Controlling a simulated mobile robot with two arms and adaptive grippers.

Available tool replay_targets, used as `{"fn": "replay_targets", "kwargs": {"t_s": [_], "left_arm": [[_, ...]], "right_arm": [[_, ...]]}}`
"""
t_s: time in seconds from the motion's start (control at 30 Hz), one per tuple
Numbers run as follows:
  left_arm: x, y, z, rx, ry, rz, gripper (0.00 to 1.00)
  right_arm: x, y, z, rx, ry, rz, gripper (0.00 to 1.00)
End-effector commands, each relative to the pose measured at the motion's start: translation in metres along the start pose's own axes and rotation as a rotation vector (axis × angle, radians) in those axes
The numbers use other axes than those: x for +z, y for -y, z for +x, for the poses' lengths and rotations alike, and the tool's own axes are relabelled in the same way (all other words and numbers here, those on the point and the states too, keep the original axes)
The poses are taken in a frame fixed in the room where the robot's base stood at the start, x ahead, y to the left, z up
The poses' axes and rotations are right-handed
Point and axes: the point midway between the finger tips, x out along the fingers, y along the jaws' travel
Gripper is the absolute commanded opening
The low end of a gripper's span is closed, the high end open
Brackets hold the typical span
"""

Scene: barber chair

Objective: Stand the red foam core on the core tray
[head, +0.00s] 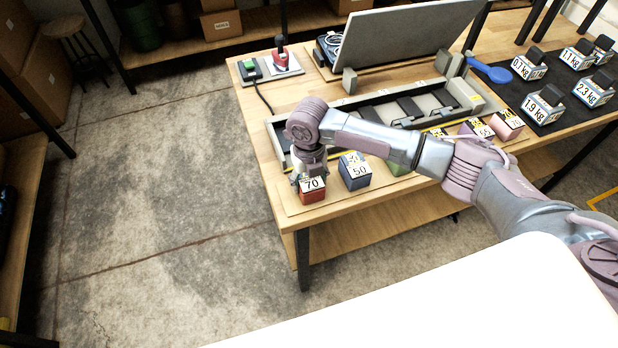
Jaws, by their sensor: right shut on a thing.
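The red foam core (312,197) is a small block with a white label reading 70, at the near left corner of the workbench. My right gripper (310,180) reaches down over it from above and is shut on it; the fingers are mostly hidden by the wrist. The core looks upright. The core tray seems to be the thin wooden board (342,200) along the bench's front edge. I cannot tell whether the core touches it. My left gripper is not in view.
A blue block (355,177) labelled 50 stands close to the right of the red core. A long grey slotted fixture (275,135) lies behind. Labelled weights (543,112) stand on a dark mat.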

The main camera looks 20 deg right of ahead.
Motion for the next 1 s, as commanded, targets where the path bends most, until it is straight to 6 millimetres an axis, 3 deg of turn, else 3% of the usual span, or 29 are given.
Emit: {"fn": "replay_targets", "kwargs": {"t_s": [0.23,0.27,0.4,0.8,1.0], "left_arm": [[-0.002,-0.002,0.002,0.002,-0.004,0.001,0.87],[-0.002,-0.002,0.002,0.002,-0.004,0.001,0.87],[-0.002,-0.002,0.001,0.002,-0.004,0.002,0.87],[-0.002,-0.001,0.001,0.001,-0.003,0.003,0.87],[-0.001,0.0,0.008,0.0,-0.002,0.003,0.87]], "right_arm": [[0.0,0.0,0.004,0.0,0.0,0.0,0.19],[0.0,0.0,0.003,0.0,0.0,0.0,0.67],[0.0,0.0,0.003,0.0,0.0,0.0,0.87],[0.001,0.0,-0.004,0.001,0.002,0.0,0.87],[0.002,0.0,-0.039,0.001,0.005,-0.001,0.87]]}}
